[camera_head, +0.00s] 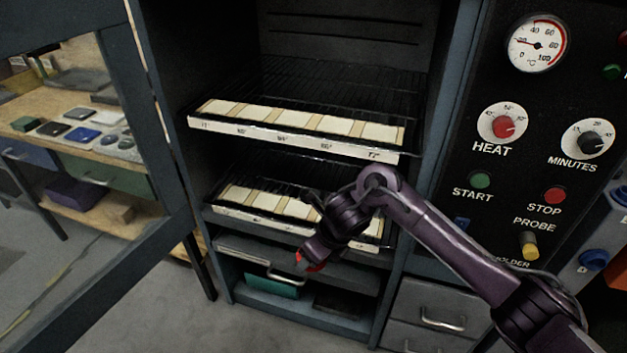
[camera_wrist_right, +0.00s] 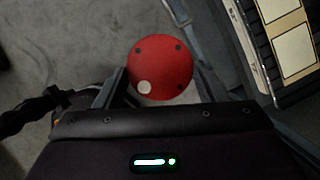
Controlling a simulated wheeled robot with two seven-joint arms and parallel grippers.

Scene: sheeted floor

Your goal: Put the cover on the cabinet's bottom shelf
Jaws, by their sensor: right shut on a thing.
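The cover looks like a round red disc (camera_wrist_right: 161,68) with dark spots and one pale dot in the right wrist view. My right gripper (camera_wrist_right: 160,85) is shut on it, with a finger on each side. In the head view only a red sliver of the cover (camera_head: 311,263) shows under my right gripper (camera_head: 305,258), in front of the cabinet's lower part. The cabinet (camera_head: 180,150) stands open. Its bottom shelf (camera_head: 300,318) lies lower, below a drawer-like panel with a handle. My left gripper is not in view.
Two wire racks with pale labelled strips (camera_head: 295,138) (camera_head: 240,212) sit above. A teal item (camera_head: 272,284) and a dark item (camera_head: 340,303) lie in the bottom compartment. The open glass door (camera_head: 160,240) stands left; a control panel (camera_head: 470,130) is right. Floor in front is clear.

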